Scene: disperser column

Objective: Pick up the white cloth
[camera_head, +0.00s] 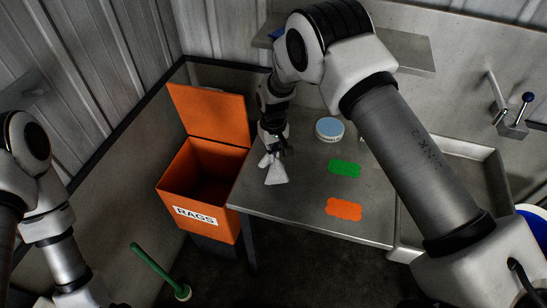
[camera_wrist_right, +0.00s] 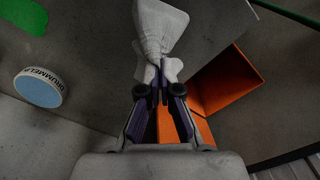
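The white cloth (camera_head: 275,171) hangs bunched from my right gripper (camera_head: 273,147), above the left edge of the metal table (camera_head: 290,205) in the head view. In the right wrist view, the fingers of the right gripper (camera_wrist_right: 160,78) are closed together on the cloth (camera_wrist_right: 157,28), which spreads out beyond the fingertips. From the head view I cannot tell whether the cloth's lower end touches the table. My left arm shows at the left edge of the head view, but its gripper is out of the picture.
An open orange bin (camera_head: 197,177) labelled RAGS stands left of the table, its lid raised. A round blue-topped tin (camera_head: 329,129), a green mat (camera_head: 344,169) and an orange mat (camera_head: 343,209) lie on the table.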

